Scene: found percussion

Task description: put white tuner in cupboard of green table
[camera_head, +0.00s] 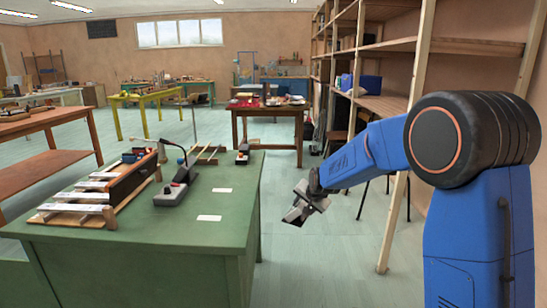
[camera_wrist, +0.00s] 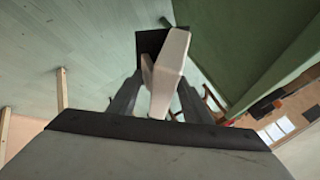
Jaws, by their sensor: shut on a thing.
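The white tuner (camera_wrist: 170,72) is a pale, slim block in the wrist view. My gripper (camera_head: 300,208) is shut on it, with a dark finger on either side. In the head view the gripper hangs in the air to the right of the green table (camera_head: 215,237), apart from it, and the tuner is too small to tell from the fingers. The green table is a solid box-like body with a flat top. Its green side also shows at the right in the wrist view (camera_wrist: 235,50). The cupboard's opening is not clearly visible in either view.
A wooden bar instrument (camera_head: 100,190) and a grey device with a dark bent stem (camera_head: 175,190) stand on the green table. A wooden shelf rack (camera_head: 395,150) stands right, behind my arm. A dark red table (camera_head: 270,110) stands farther back. Floor (camera_head: 320,260) right of the green table is clear.

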